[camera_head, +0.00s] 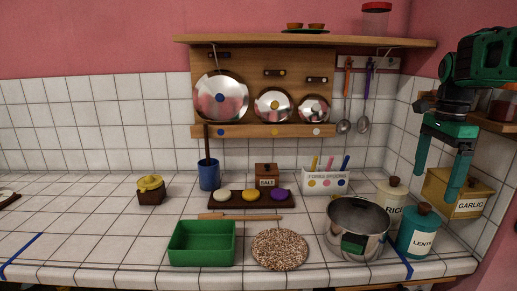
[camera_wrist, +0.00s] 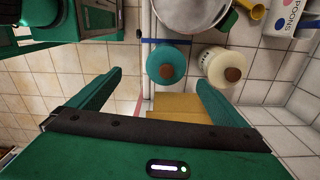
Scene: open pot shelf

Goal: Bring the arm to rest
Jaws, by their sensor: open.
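My gripper (camera_head: 442,174) is at the right of the head view, raised in front of the right wall. Its two green fingers point down, spread apart, with nothing between them. In the wrist view my gripper (camera_wrist: 152,92) also shows its fingers wide apart. Beyond them are the yellow garlic box (camera_wrist: 190,108), the teal lentil jar (camera_wrist: 168,58) and the cream rice jar (camera_wrist: 226,66). In the head view the garlic box (camera_head: 455,196) is partly behind one finger. I cannot tell whether the fingers touch it.
A steel pot (camera_head: 357,232) stands by the lentil jar (camera_head: 418,234) and rice jar (camera_head: 391,203). A side shelf (camera_head: 490,122) is close to my arm. A green tray (camera_head: 202,243) and round trivet (camera_head: 280,250) lie near the front. Lids hang on the rack (camera_head: 240,130). The left counter is mostly clear.

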